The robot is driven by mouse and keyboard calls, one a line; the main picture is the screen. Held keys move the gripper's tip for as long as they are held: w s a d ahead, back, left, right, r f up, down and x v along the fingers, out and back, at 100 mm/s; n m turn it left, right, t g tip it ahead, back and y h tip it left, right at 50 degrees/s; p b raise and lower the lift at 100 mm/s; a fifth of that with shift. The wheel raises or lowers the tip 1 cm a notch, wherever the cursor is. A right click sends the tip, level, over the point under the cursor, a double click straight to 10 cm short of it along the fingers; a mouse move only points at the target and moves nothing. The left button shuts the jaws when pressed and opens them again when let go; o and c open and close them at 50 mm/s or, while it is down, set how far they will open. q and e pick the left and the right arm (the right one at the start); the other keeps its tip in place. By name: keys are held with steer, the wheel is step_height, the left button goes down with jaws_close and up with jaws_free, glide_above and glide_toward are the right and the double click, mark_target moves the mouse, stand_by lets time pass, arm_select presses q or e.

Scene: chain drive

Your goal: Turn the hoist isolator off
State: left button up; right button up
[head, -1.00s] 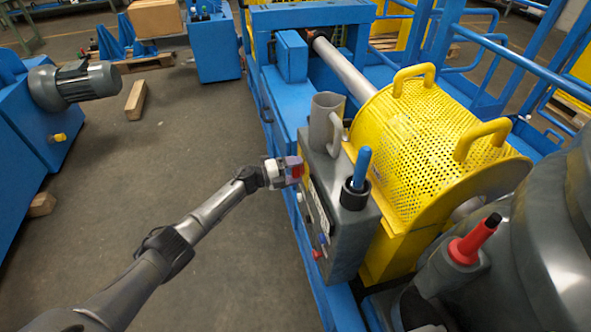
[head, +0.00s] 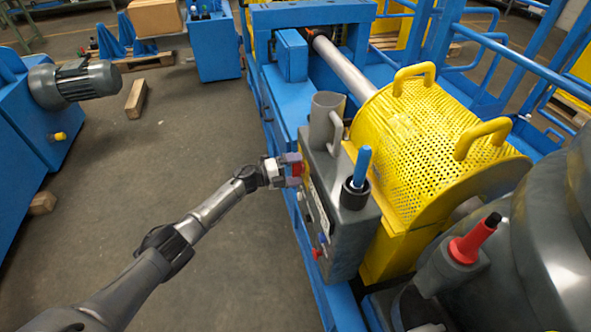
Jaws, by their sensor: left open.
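The grey control box (head: 345,240) stands on the blue machine frame, with its control face turned to the left. The hoist isolator appears to be the red part (head: 298,169) at the upper far end of that face; my gripper hides much of it, and its position cannot be read. My left gripper (head: 294,171) is open at this red part, its fingers around or just beside it; I cannot tell whether they touch it. My right gripper is not in view.
A grey mug (head: 325,118) and a blue-handled tool in a black holder (head: 356,182) stand on the box. A yellow perforated guard (head: 420,150) is just right. The floor (head: 190,130) left of the machine is mostly free.

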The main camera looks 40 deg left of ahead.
arm_select(q)
steer(key=p+v, duration=0.3)
steer(key=v, duration=1)
steer(key=shift+s+a, duration=0.25)
steer(key=shift+d+r, duration=0.1)
